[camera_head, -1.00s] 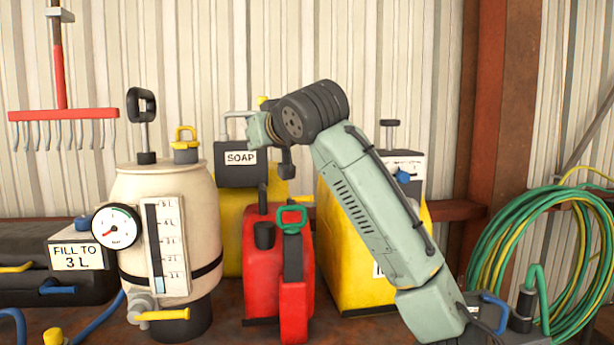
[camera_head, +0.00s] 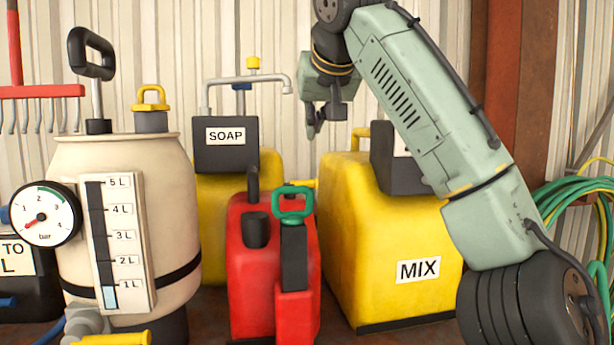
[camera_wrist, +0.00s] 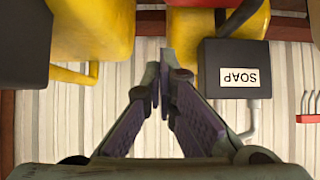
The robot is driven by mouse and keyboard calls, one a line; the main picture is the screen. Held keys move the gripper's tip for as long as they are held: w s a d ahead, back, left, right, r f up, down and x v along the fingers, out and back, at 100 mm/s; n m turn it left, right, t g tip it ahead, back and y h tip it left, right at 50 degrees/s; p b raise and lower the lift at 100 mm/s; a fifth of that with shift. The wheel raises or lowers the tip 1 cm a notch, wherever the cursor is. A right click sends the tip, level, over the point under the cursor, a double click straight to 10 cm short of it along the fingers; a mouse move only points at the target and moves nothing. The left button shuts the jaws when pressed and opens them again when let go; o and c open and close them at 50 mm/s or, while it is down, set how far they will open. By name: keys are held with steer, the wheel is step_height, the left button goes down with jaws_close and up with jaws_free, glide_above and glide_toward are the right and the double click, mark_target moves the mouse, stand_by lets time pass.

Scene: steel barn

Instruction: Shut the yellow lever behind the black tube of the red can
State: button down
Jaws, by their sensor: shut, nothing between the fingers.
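The red can (camera_head: 252,290) stands at the front middle in the head view. A black tube (camera_head: 252,184) rises from its top, beside a black column with a green handle (camera_head: 292,203). A small yellow piece (camera_head: 306,183) shows just behind the green handle; I cannot tell whether it is the lever, and the area behind the tube is mostly hidden. My gripper (camera_head: 322,120) is shut and empty, above and behind the red can, between the soap and mix containers. In the wrist view its fingers (camera_wrist: 163,85) point at the gap beside the upside-down SOAP box (camera_wrist: 233,75).
The yellow SOAP container (camera_head: 225,225) stands behind the red can. The yellow MIX container (camera_head: 380,235) is close on the right, under my arm. A cream sprayer tank (camera_head: 75,170) with a gauge (camera_head: 45,214) stands left. Green hose (camera_head: 570,200) hangs at right.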

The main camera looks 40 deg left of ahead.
steer(key=p, duration=0.2)
glide_above(310, 181)
steer(key=w+a, duration=0.3)
steer(key=f, duration=0.6)
steer(key=shift+a, duration=0.2)
steer(key=shift+s+d+f+b, duration=0.3)
steer(key=shift+s+d+f, duration=0.1)
steer(key=shift+d, duration=0.15)
steer(key=shift+s+d+f+b, duration=0.3)
steer(key=shift+s+d+f, duration=0.1)
steer(key=shift+d, duration=0.15)
steer(key=shift+s+d+f, duration=0.15)
steer(key=shift+s+f, duration=0.05)
steer(key=shift+f, duration=0.1)
steer(key=shift+s, duration=0.1)
steer(key=shift+p, duration=0.3)
steer(key=shift+d+r, duration=0.1)
